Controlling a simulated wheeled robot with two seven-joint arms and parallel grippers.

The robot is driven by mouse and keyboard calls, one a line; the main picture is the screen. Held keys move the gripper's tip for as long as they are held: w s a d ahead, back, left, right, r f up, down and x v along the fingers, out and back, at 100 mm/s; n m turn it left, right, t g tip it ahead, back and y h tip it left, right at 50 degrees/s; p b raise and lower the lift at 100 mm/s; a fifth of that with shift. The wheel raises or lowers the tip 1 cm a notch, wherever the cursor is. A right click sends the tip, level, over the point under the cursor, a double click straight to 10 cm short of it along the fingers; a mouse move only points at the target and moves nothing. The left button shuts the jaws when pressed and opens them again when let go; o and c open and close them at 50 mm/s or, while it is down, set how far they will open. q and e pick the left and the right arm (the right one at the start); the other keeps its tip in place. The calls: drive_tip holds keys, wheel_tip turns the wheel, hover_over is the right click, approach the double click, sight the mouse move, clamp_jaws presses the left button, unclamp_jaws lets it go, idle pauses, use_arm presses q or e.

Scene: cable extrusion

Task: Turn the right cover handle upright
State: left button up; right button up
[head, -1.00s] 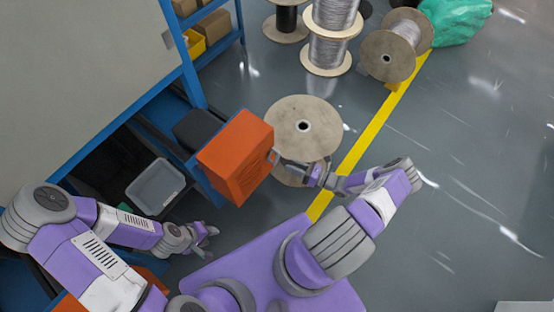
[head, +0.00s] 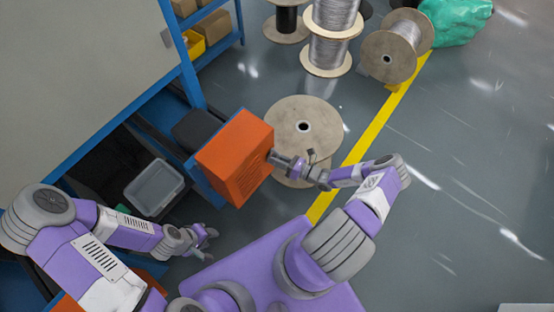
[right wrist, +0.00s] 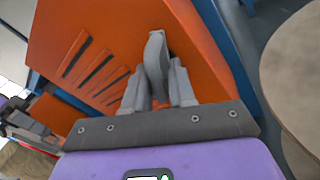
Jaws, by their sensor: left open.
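The orange cover (head: 236,155) with dark slots stands at the right end of the blue frame. In the right wrist view, its grey handle (right wrist: 156,58) rises from the orange face (right wrist: 100,40), turned nearly along my view. My right gripper (head: 277,157) is at the cover's right side. In the right wrist view, its fingers (right wrist: 159,88) lie on both sides of the handle, very close to it; whether they press on it is unclear. My left gripper (head: 210,238) is open and empty, below and left of the cover, away from it.
A wooden cable reel (head: 305,115) stands just behind my right gripper. A grey bin (head: 155,187) and a black box (head: 196,130) are left of the cover. Other reels (head: 395,50) stand farther back. The floor at right is clear.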

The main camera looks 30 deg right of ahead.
drive_tip(key=shift+a, duration=0.1)
clamp_jaws()
drive_tip(key=shift+r, duration=0.1)
drive_tip(key=shift+a+r+n+g+p, duration=0.1)
drive_tip(key=shift+n+g+p, duration=0.2)
drive_tip(key=shift+n+p, duration=1)
drive_tip(key=shift+n+h+p, duration=0.5)
drive_tip(key=shift+n+p, duration=0.35)
drive_tip(key=shift+n, duration=0.75)
drive_tip(key=shift+o, duration=2.1)
unclamp_jaws()
drive_tip(key=shift+f, duration=0.2)
